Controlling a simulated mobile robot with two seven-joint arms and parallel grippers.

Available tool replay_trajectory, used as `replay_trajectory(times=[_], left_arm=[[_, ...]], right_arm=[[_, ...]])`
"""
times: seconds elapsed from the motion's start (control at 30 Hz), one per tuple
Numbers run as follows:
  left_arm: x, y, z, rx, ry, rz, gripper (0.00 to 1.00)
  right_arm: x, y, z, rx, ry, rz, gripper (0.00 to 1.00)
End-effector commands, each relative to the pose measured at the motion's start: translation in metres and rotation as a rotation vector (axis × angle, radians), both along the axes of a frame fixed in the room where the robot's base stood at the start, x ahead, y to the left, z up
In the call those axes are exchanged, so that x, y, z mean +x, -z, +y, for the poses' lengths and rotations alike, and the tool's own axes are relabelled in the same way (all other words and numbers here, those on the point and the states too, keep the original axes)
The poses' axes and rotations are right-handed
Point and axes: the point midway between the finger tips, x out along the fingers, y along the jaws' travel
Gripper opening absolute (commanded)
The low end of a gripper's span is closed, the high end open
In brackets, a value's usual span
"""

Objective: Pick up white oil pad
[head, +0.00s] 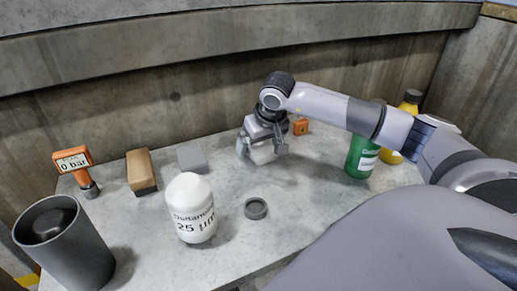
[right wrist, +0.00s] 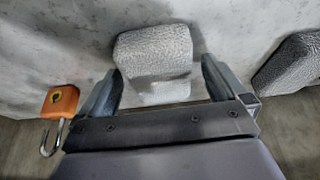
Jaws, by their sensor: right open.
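The white oil pad (head: 262,155) is a small pale block on the grey table, under my right gripper (head: 263,146) in the head view. In the right wrist view the white oil pad (right wrist: 155,48) has a textured top, and its near end lies between the two fingertips of my right gripper (right wrist: 161,75). The jaws are open, with a finger at each side of the pad. I cannot tell whether either finger touches it. My left gripper is not in view.
A grey pad (head: 192,157) lies to the left and an orange padlock (head: 301,126) to the right. A brown block (head: 141,172), orange gauge (head: 75,170), white bottle (head: 191,208), dark ring (head: 256,208), grey bin (head: 65,245), green bottle (head: 361,156) and yellow bottle (head: 409,105) stand around.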

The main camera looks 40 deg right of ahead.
Motion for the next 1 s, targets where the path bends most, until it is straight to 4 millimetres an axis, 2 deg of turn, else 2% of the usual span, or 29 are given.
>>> replay_trajectory(times=[0.5,0.67,0.7,1.0], left_arm=[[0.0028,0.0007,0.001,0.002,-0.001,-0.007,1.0],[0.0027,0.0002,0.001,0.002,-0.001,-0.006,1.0],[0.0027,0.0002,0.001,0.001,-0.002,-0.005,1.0],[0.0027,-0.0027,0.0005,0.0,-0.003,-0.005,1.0]], right_arm=[[0.0001,0.0025,-0.0001,0.0,0.0,-0.001,0.99],[0.0002,0.0019,-0.0002,0.0,0.0,-0.001,0.47],[0.0002,0.0019,-0.0002,0.0,0.0,-0.001,0.43],[0.0003,-0.0022,-0.0002,0.001,0.0,-0.001,0.42]])
